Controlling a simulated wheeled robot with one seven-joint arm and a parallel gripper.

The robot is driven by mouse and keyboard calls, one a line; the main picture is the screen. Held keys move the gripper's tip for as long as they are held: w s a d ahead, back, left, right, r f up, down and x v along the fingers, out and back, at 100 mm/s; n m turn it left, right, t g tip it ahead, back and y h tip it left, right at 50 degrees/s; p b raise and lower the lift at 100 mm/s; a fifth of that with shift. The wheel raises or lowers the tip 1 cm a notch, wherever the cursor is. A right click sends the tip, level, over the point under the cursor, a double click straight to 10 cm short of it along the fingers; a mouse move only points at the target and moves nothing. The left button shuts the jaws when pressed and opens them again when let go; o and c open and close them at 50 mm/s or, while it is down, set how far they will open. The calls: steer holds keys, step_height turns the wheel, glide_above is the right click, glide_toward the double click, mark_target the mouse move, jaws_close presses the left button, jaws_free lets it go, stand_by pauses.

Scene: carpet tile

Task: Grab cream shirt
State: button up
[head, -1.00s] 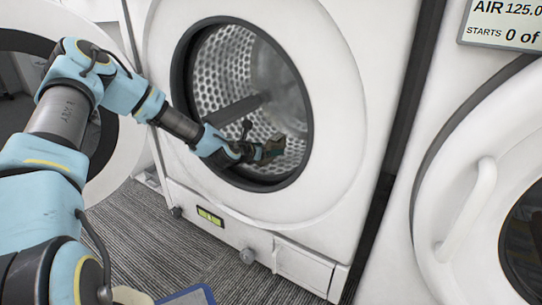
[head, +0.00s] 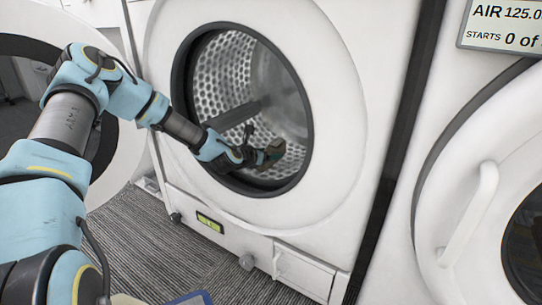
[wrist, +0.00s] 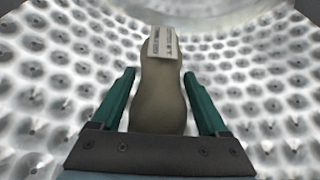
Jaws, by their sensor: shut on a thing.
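My gripper (head: 270,155) reaches through the round opening of the middle machine, inside its metal drum. In the wrist view, my gripper (wrist: 165,100) has its green fingers on either side of a tan-grey, waisted item (wrist: 163,95) with a white printed label (wrist: 163,43). The gripper is shut on this item. Its shape is smooth, and I cannot tell that it is a shirt. No clear cream shirt shows in the drum.
The perforated drum (head: 222,75) surrounds the gripper, with a dark rim (head: 181,75) around its opening. An open round door (head: 122,165) is at the left. Another white machine (head: 455,190) stands at the right. A blue-edged object (head: 190,298) lies at the bottom edge on grey carpet.

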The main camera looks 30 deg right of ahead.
steer(key=c, duration=0.4)
steer(key=shift+o, duration=0.2)
